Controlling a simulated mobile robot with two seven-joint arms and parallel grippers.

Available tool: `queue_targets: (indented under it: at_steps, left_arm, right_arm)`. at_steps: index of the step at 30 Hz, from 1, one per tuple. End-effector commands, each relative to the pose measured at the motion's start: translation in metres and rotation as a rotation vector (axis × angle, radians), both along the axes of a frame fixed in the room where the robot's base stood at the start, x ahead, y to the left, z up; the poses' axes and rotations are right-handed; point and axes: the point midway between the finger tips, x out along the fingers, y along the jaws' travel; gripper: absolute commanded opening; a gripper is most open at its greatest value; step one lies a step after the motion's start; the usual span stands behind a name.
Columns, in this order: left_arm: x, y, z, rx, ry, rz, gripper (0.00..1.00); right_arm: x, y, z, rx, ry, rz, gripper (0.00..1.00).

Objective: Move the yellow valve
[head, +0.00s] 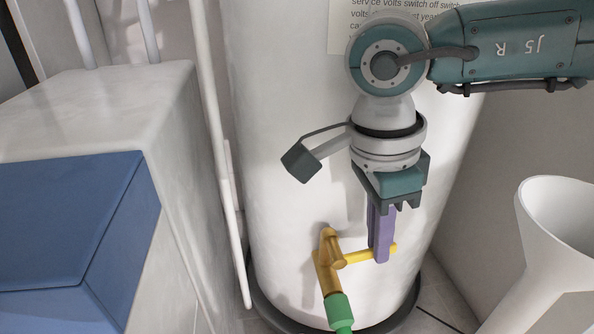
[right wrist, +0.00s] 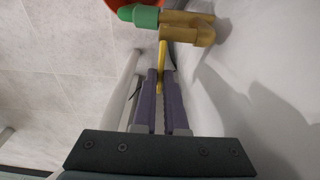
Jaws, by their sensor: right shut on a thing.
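The yellow valve handle (head: 358,257) sticks out to the right from a brass tap (head: 331,265) on the front of a white tank. A green hose fitting (head: 339,311) is on the tap's lower end. My right gripper (head: 381,256) comes down from above, its purple fingers shut on the yellow handle near its outer end. In the right wrist view the yellow handle (right wrist: 162,65) lies between the two fingertips (right wrist: 160,78), with the brass tap (right wrist: 187,28) and green fitting (right wrist: 145,16) beyond. My left gripper is not in view.
The white tank (head: 290,150) stands behind the tap, with a thin white pipe (head: 215,130) at its left. A white block with a blue panel (head: 70,220) is at the left. A white flared container (head: 555,240) stands at the lower right. Part of something red (right wrist: 122,4) shows in the wrist view.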

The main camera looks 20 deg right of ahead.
Motion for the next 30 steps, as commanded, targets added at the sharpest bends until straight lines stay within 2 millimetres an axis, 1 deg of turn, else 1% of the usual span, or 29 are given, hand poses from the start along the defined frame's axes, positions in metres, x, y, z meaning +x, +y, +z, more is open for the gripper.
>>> queue_targets:
  at_steps: [1, 4, 8, 18, 19, 26, 27, 30]
  left_arm:
    - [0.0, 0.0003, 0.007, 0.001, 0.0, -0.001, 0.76]
    - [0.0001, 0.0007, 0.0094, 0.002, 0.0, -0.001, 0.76]
    - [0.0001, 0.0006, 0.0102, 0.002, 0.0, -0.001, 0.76]
    - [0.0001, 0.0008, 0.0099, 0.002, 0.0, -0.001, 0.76]
    - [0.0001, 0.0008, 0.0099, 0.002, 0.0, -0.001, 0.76]
    - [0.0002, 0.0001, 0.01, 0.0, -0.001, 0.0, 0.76]
    - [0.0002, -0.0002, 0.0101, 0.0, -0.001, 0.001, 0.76]
    - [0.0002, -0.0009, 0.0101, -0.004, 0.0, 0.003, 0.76]
  right_arm:
    - [0.0003, 0.0028, 0.0055, -0.047, 0.013, 0.006, 0.0]
    - [0.0007, 0.004, 0.0078, -0.137, 0.033, 0.004, 0.0]
    - [0.0001, 0.0005, 0.0101, -0.225, 0.053, 0.0, 0.0]
    - [-0.0003, -0.0002, 0.0105, -0.246, 0.058, 0.0, 0.0]
    - [-0.0003, -0.0003, 0.0104, -0.245, 0.058, 0.0, 0.12]
    - [-0.0003, -0.0002, 0.0105, -0.244, 0.057, -0.001, 0.38]
    - [-0.0003, -0.0002, 0.0105, -0.244, 0.057, -0.001, 0.4]
    - [-0.0003, -0.0002, 0.0105, -0.244, 0.057, -0.001, 0.4]
